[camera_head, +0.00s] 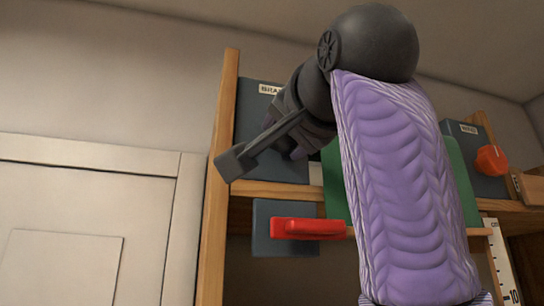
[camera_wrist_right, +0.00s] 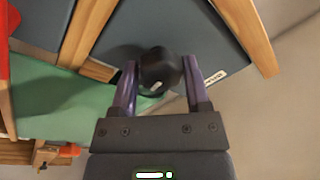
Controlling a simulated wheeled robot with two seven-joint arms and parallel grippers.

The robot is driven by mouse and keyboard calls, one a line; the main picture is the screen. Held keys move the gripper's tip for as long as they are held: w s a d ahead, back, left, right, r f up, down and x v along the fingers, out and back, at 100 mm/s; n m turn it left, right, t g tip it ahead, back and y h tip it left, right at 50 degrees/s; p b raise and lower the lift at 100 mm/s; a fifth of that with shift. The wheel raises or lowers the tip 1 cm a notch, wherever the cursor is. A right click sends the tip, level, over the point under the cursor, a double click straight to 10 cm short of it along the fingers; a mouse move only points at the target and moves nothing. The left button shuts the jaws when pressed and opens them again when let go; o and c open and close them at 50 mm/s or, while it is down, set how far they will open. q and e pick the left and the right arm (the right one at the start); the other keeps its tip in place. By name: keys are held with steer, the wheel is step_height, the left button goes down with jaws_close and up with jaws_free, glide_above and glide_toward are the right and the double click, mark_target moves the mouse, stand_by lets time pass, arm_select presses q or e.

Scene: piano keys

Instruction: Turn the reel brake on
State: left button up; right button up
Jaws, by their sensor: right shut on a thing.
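A dark blue-grey panel (camera_head: 256,112) with a partly hidden label (camera_head: 271,90), its first letters seeming to read "BRA", stands on the wooden shelf. My right gripper (camera_head: 297,152) is in front of this panel, its purple fingers partly hidden by my dark wrist. In the right wrist view the fingers are shut on a round black knob (camera_wrist_right: 158,72), one on each side. The panel (camera_wrist_right: 130,28) lies behind the knob, with the label (camera_wrist_right: 215,77) beside it. The knob is hidden in the head view. My left gripper is not in view.
Below the shelf, a red handle (camera_head: 308,229) sits on a blue-grey plate (camera_head: 268,211). A green panel (camera_head: 334,190) is partly behind my arm. To the right are another dark panel (camera_head: 462,133) with a red knob (camera_head: 491,160) and a white ruler (camera_head: 500,262).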

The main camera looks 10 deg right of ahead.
steer(key=shift+m, duration=0.6)
steer(key=o, duration=1.3)
steer(key=shift+s, duration=0.1)
steer(key=shift+s, duration=0.15)
steer(key=s+b, duration=0.1)
steer(key=s, duration=0.2)
steer(key=s+f+b, duration=0.1)
steer(key=s+b, duration=0.1)
steer(key=s, duration=0.1)
steer(key=s+b, duration=0.1)
steer(key=s, duration=0.2)
steer(key=shift+s+d+f+b, duration=0.15)
steer(key=shift+s+d+b, duration=0.05)
steer(key=shift+s+b, duration=0.1)
